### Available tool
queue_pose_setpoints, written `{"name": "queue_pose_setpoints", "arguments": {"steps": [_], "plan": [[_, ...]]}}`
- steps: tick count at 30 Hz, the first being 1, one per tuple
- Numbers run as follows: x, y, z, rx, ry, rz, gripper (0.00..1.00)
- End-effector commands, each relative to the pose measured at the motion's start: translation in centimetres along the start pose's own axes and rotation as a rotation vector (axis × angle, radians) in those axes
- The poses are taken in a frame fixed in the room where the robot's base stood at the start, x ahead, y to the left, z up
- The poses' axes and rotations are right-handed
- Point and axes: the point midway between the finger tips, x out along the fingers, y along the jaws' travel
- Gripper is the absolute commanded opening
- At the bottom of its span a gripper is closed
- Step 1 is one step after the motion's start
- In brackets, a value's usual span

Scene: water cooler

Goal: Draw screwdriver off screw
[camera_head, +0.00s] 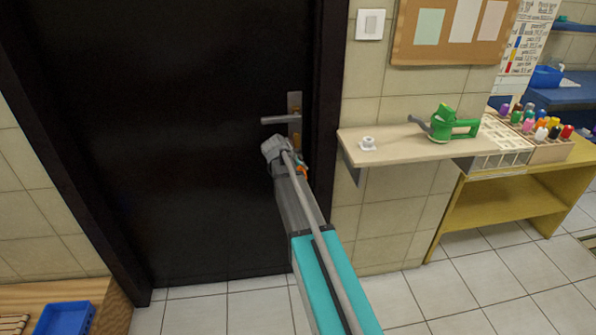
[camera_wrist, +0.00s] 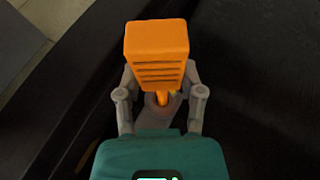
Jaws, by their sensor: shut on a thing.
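An orange screwdriver (camera_wrist: 156,45) with a ribbed, block-like body is held between the two grey fingers of my gripper (camera_wrist: 160,92). In the head view only a small orange bit of the screwdriver (camera_head: 302,170) shows beside my gripper, which is in front of the dark door just below its lever handle (camera_head: 280,119). In the wrist view a grey rounded part with a little orange shows between the fingers, below the body. I cannot see the screw or the screwdriver's tip. I cannot tell whether they touch.
The dark door (camera_head: 160,130) fills the left, with its frame right of my arm. A wooden shelf (camera_head: 400,155) holds a small white part (camera_head: 368,144) and a green tool (camera_head: 443,123). A blue bin (camera_head: 65,318) stands at lower left. The tiled floor in front is clear.

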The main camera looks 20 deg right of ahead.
Motion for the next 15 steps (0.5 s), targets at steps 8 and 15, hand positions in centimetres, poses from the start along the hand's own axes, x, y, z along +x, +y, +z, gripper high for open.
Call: {"name": "queue_pose_setpoints", "arguments": {"steps": [8, 15], "plan": [[-0.3, 0.0, 0.8, 0.0, -0.002, -0.001, 0.0], [-0.6, 0.0, 1.4, 0.0, -0.002, 0.0, 0.0]]}}
